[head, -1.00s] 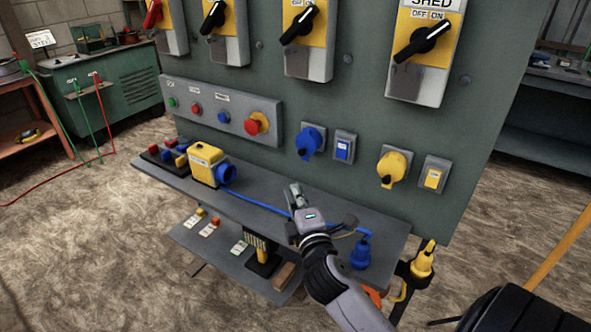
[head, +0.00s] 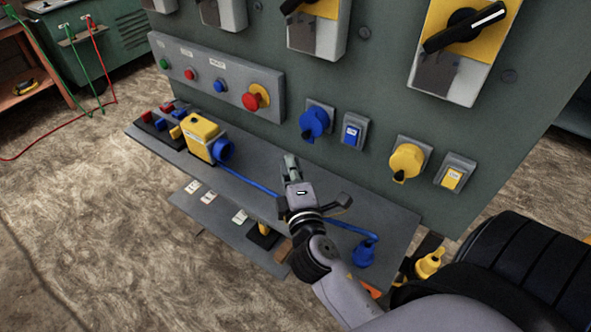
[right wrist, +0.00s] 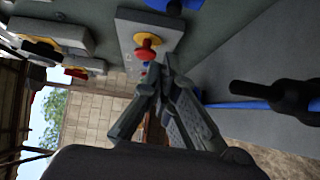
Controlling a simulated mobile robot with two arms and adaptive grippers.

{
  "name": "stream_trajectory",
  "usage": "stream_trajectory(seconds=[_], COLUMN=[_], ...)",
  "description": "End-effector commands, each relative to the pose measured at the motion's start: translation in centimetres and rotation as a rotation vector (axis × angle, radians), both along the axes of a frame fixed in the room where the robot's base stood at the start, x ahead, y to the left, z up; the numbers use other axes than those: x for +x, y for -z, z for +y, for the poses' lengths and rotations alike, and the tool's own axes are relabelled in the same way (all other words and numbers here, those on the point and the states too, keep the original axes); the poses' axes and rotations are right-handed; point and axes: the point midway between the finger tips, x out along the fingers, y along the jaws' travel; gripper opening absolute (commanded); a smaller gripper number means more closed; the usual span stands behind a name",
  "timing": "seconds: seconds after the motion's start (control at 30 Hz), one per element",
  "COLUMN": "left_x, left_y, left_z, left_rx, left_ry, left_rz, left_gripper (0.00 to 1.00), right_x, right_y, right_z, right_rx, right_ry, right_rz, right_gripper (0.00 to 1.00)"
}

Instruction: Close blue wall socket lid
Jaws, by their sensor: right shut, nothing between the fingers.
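The blue wall socket (head: 314,122) is on the grey-green panel, on a grey square plate. Its round blue front faces outward with a small dark tab at its lower left; I cannot tell how far its lid stands open. Part of a blue thing, probably this socket, shows at the top edge of the right wrist view (right wrist: 180,5). My right gripper (head: 291,163) is shut and empty, above the shelf, below and left of the socket and apart from it. Its closed fingers also show in the right wrist view (right wrist: 165,78). My left gripper is not in view.
A blue switch (head: 352,132) and a yellow socket (head: 406,161) sit to the right. A red stop button (head: 256,97) is left. The shelf (head: 390,212) below carries a yellow connector box (head: 201,138), a blue cable and a blue plug (head: 364,252).

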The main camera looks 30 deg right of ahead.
Motion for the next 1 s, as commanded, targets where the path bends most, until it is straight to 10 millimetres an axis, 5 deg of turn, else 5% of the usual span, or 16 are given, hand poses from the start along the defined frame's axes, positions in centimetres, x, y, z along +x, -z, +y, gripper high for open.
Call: stream_trajectory(seconds=[0.17, 0.4, 1.0], left_x=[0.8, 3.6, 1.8], left_y=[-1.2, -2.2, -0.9], left_z=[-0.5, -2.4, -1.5], left_rx=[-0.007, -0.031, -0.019], left_ry=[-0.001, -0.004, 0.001], left_rz=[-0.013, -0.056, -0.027], left_gripper=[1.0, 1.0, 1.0], right_x=[3.5, 4.5, 4.8], right_y=[-0.3, 0.1, 0.8], right_z=[-1.5, -4.4, -5.4], right_rx=[-0.003, -0.003, -0.023], right_ry=[0.001, 0.0, 0.0], right_rz=[-0.001, 0.001, -0.009], right_gripper=[0.0, 0.0, 0.0])
